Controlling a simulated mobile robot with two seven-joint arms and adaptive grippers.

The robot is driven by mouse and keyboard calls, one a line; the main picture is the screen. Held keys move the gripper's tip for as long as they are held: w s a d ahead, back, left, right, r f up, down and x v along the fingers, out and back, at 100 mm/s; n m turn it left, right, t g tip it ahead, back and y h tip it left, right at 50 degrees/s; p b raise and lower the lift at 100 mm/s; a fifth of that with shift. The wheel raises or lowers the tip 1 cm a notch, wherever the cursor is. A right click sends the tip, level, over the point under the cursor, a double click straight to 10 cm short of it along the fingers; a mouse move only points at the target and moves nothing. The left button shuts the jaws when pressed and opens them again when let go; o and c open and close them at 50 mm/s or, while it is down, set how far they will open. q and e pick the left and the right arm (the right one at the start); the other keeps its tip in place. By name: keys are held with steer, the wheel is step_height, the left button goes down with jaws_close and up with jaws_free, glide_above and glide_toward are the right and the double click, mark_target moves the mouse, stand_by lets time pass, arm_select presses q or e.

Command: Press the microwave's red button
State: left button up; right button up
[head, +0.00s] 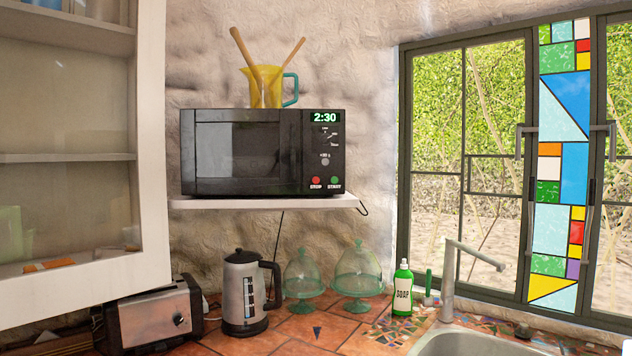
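The black microwave (240,152) sits on a white wall shelf (270,203), with its door shut and its display (325,117) reading 2:30. The red button (316,180), labelled STOP, is at the lower part of the panel on the microwave's right side. A green button (335,180), labelled START, is just right of it. Neither of my grippers shows in the head view.
A yellow jug (262,88) with wooden utensils stands on the microwave. Below are a toaster (150,315), kettle (243,292), glass domes (357,272), soap bottle (402,290) and tap (449,280). A white cabinet (152,130) stands left. The space before the panel is clear.

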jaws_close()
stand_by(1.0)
